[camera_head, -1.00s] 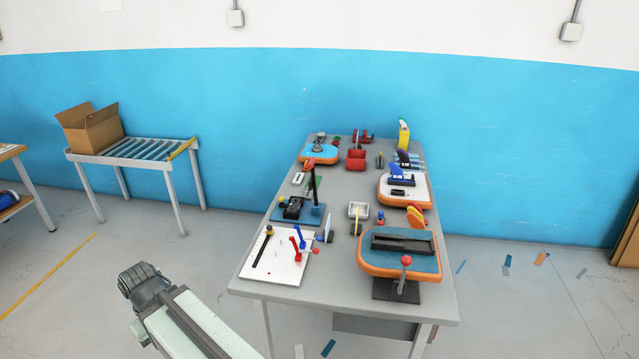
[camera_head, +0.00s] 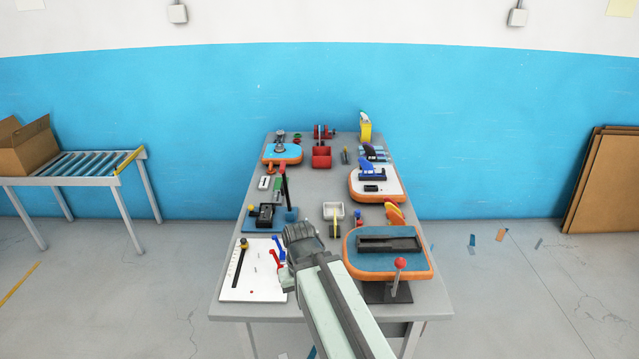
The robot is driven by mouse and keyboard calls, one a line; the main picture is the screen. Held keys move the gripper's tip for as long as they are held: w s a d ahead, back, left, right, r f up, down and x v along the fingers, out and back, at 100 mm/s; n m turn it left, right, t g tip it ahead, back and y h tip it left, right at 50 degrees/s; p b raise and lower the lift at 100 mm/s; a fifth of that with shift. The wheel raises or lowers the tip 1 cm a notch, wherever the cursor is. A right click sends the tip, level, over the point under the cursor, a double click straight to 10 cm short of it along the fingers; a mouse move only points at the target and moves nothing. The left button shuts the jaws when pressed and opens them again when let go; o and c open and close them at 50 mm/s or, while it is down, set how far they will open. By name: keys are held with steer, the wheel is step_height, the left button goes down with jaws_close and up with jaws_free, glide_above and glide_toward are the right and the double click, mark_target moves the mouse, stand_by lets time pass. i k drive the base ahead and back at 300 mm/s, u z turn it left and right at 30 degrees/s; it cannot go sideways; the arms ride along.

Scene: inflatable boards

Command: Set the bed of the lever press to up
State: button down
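I cannot tell for sure which device is the lever press. A blue-based device (camera_head: 262,224) with a black block and a tall dark lever (camera_head: 285,185), red at its top, stands on the table's left side. At the front right, a black plate (camera_head: 377,292) carries a lever with a red ball (camera_head: 400,263), beside an orange-rimmed blue board (camera_head: 357,268) with a dark channel block (camera_head: 388,244) on it. The height of any bed is unclear. My gripper (camera_head: 303,236) appears in front of the table's middle, between these devices; its fingers are too unclear to judge.
A roller stand (camera_head: 85,165) is left; brown panels (camera_head: 608,185) lean right.

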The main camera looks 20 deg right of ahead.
mark_target(250, 208)
steer(key=z, duration=0.25)
steer(key=i, duration=1)
steer(key=u, duration=0.1)
